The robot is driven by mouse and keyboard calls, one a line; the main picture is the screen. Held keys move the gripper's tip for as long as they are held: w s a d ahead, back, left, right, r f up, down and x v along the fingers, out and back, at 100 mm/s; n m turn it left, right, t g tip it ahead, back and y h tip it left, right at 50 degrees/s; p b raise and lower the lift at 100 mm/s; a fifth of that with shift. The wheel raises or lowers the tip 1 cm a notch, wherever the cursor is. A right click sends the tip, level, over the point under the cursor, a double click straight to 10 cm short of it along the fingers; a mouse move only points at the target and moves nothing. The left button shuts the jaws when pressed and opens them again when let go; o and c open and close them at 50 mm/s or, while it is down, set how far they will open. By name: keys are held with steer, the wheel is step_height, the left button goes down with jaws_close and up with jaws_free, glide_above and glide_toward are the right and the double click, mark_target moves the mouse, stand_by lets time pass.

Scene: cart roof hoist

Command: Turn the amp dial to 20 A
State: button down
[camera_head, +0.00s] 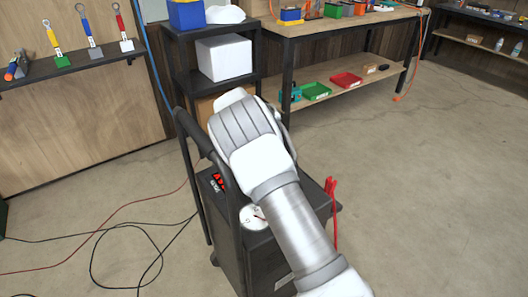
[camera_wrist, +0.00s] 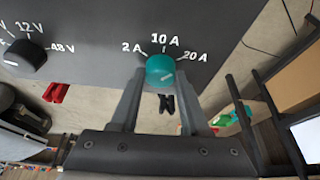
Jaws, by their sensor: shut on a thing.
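The teal amp dial (camera_wrist: 160,69) is on the dark panel (camera_wrist: 95,50) of the cart, with 2 A to its left, 10 A above and 20 A to its right in the wrist view. A small pale mark shows on the dial's lower right face; which setting it points at is hard to tell. My gripper (camera_wrist: 160,80) is shut on the dial, one finger on each side. In the head view my arm covers the dial and fingers; the dark charger cart (camera_head: 232,255) stands below with a red display (camera_head: 217,181) and a round white gauge (camera_head: 253,217).
A black voltage knob (camera_wrist: 25,56), marked 12 V and 48 V, is left of the dial. Red clamps (camera_head: 331,200) hang at the cart's right side. Cables (camera_head: 120,228) lie on the floor at left. A shelf rack (camera_head: 215,30) stands behind; floor at right is clear.

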steer(key=shift+m+g+h+p, duration=0.3)
steer(key=shift+m+g, duration=0.1)
steer(key=shift+m, duration=0.8)
steer(key=shift+c, duration=1.9)
jaws_free()
steer(key=p+v, duration=0.3)
steer(key=v, duration=1.4)
steer(key=shift+w+r+p, duration=0.2)
steer(key=shift+r+p, duration=0.05)
steer(key=shift+p, duration=0.15)
